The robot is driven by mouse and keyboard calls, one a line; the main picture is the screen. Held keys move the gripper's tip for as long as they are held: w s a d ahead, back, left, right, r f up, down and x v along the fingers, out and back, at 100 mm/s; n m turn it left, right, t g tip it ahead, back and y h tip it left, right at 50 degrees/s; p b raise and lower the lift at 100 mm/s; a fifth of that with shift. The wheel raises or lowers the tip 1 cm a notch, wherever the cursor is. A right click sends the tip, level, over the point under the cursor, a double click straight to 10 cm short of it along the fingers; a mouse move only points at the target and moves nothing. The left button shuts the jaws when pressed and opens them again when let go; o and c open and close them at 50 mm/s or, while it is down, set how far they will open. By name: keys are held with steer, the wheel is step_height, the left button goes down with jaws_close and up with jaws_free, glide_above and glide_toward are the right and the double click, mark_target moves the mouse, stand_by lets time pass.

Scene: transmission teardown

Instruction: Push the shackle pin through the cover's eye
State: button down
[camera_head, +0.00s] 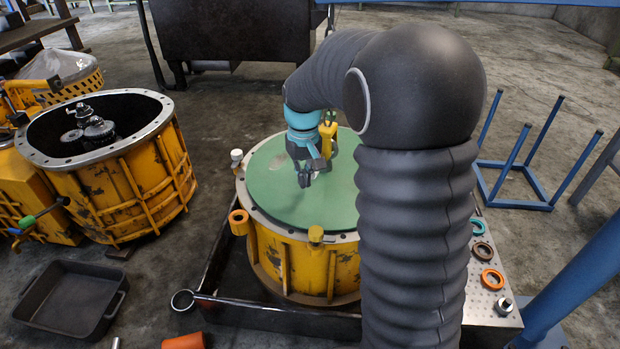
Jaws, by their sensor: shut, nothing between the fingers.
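A round green cover (290,207) lies on the yellow drum-shaped housing (285,262) in the middle. My gripper (304,181) points down over the cover, shut and empty, left of my dark arm. A yellow piece (328,132) shows just behind and to the right of my gripper. It may be the shackle or the cover's eye, but my gripper partly hides it and I cannot tell which. I cannot make out the shackle pin or whether anything passes through an eye. My arm hides the right side of the cover and housing.
An open yellow housing (120,185) with gears (92,130) stands at left. A black tray (65,299) lies on the floor in front. A perforated plate (490,265) at right bears coloured rings. A blue frame (515,203) stands behind it.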

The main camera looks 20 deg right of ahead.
steer(key=shift+f+b, duration=0.45)
steer(key=shift+f, duration=0.6)
steer(key=shift+w+d+r+p, duration=0.1)
steer(key=shift+w+d+p, duration=0.7)
steer(key=shift+w+d, duration=0.5)
steer(key=shift+w+d+p, duration=0.8)
steer(key=shift+w+d, duration=0.15)
steer(key=shift+w, duration=0.55)
steer(key=shift+s+a+r+p, duration=0.4)
steer(key=shift+r+p, duration=0.6)
steer(key=shift+r, duration=0.5)
steer(key=shift+s+a+r+p, duration=0.25)
steer(key=shift+s+r+p, duration=0.2)
steer(key=shift+r+p, duration=0.8)
steer(key=shift+s+a+r+p, duration=0.4)
steer(key=shift+r+p, duration=0.35)
steer(key=shift+r, duration=1)
steer(key=shift+w+f, duration=0.1)
steer(key=s+a+r+t, duration=0.1)
steer(key=s+r+t, duration=0.1)
steer(key=s, duration=0.8)
steer(key=s+r+m+t, duration=0.1)
steer(key=s+r, duration=0.4)
steer(key=s, duration=0.5)
steer(key=s+a+r+t, duration=0.1)
steer(key=s+r+t, duration=0.1)
steer(key=s, duration=0.8)
steer(key=shift+a+r+t, duration=0.3)
steer(key=shift+r, duration=0.6)
